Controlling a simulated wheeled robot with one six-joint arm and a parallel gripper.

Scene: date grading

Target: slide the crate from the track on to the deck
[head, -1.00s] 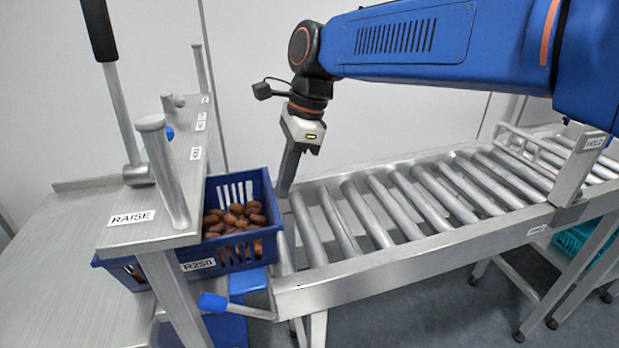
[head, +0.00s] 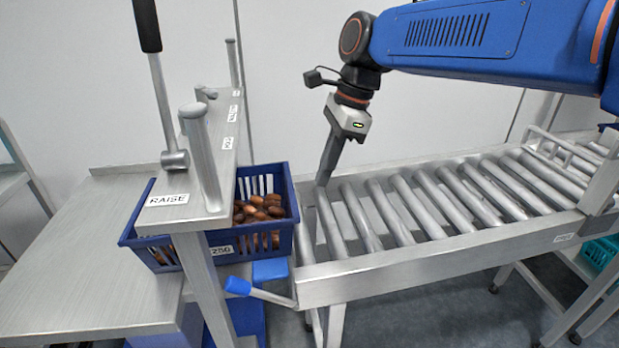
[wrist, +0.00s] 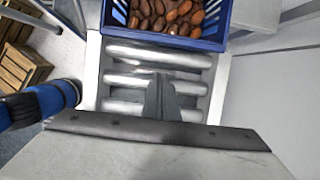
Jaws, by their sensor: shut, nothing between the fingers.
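The blue slatted crate (head: 290,203) holds several brown dates and carries a white label at its front. It sits off the left end of the roller track (head: 440,250), passing beneath the metal frame with the RAISE label. Its left part reaches over the edge of the flat metal deck (head: 90,260); the frame hides its middle. My gripper (head: 322,184) is shut and empty, pointing down over the track's left rollers, just right of the crate. In the wrist view the crate's near rim (wrist: 185,42) lies beyond my shut fingers (wrist: 162,100), with a gap between.
The frame's upright post (head: 203,160) and black-handled lever (head: 160,90) stand left of my gripper. A blue-tipped lever (head: 262,292) juts out below the crate. A teal crate (head: 600,252) is under the track at right. The deck's left part is clear.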

